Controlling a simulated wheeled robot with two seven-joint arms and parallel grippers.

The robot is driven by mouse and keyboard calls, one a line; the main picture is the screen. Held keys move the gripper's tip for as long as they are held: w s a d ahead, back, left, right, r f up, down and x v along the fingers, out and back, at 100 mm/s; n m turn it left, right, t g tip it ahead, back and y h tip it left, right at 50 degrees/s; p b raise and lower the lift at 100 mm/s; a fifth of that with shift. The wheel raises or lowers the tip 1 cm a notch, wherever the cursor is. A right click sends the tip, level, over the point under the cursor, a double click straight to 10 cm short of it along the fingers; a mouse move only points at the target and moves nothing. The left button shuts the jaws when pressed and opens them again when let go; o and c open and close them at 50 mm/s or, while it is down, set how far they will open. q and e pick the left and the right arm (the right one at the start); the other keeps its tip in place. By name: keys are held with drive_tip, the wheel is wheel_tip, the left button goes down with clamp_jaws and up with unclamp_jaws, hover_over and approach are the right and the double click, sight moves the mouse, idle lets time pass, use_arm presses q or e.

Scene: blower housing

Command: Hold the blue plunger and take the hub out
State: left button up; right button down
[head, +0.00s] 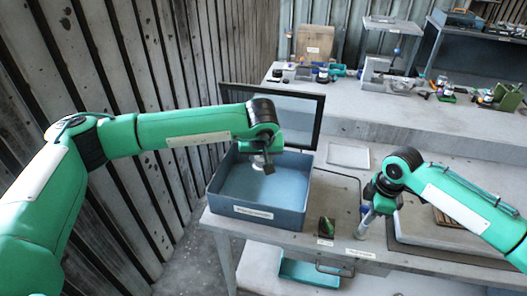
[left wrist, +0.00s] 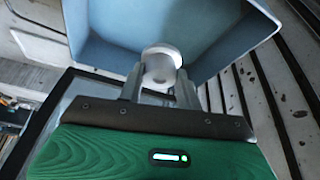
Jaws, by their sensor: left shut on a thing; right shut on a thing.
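A pale, round hub (left wrist: 162,54) is between the two fingers of my left gripper (left wrist: 158,84) in the left wrist view. In the head view my left gripper (head: 265,163) hangs over the blue bin (head: 230,198), and the hub (head: 258,160) shows small and pale at its fingers. The hub is above the bin floor. My right gripper (head: 368,208) points down over the table, shut at a small blue part (head: 363,209), which looks like the plunger, above a grey metal cylinder (head: 362,228). The right fingertips are partly hidden.
A dark framed panel (head: 310,110) stands behind the bin. A small dark-green block (head: 326,228) sits right of the bin by a label. A pale flat plate (head: 348,156) lies further back. The rear bench (head: 430,130) carries several tools.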

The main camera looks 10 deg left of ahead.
use_arm(q)
drive_tip(key=s, duration=1.4)
drive_tip(key=shift+s, duration=0.35)
use_arm(e)
drive_tip(key=shift+r, duration=0.1)
drive_tip(key=shift+r, duration=2.2)
drive_tip(key=c, duration=1.3)
unclamp_jaws()
drive_tip(key=r, duration=0.4)
drive_tip(key=d+r, duration=0.1)
drive_tip(key=r, duration=0.6)
drive_tip(key=shift+d+r, duration=0.2)
drive_tip(key=shift+r, duration=0.2)
